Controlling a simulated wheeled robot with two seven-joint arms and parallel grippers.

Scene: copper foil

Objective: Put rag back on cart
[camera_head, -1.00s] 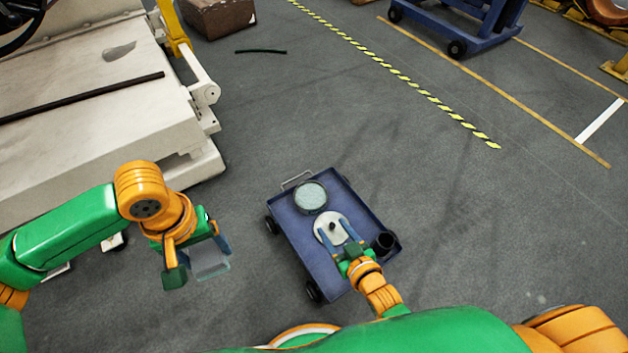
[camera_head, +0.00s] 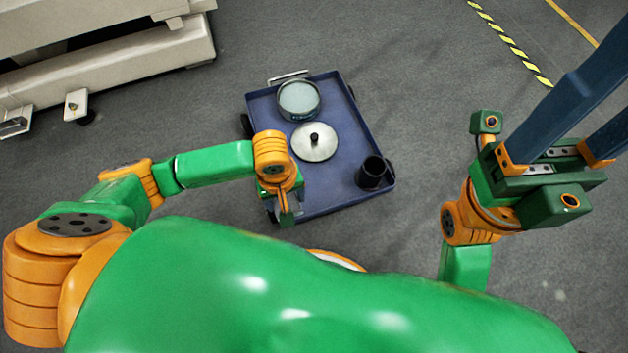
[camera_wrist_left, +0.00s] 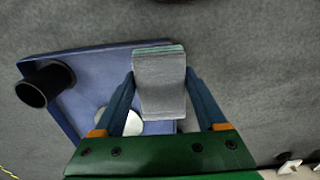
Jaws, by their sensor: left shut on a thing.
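The rag is a flat grey piece (camera_wrist_left: 160,88) held between the two blue fingers of my left gripper in the left wrist view. In the head view my left gripper (camera_head: 287,205) is over the near left edge of the blue cart (camera_head: 335,195); the arm mostly hides the rag there. The cart's tray also shows behind the rag in the left wrist view (camera_wrist_left: 88,108). I cannot tell whether the rag touches the tray. My right gripper (camera_head: 600,120) is raised to the right of the cart, empty, with its blue fingers apart and their tips out of frame.
On the cart are a round tin (camera_head: 298,98) at the back, a silver disc with a black knob (camera_head: 314,145) in the middle, and a black cup (camera_head: 372,173) at the near right. The tray's near middle is bare. Pale machinery (camera_head: 110,70) stands at upper left.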

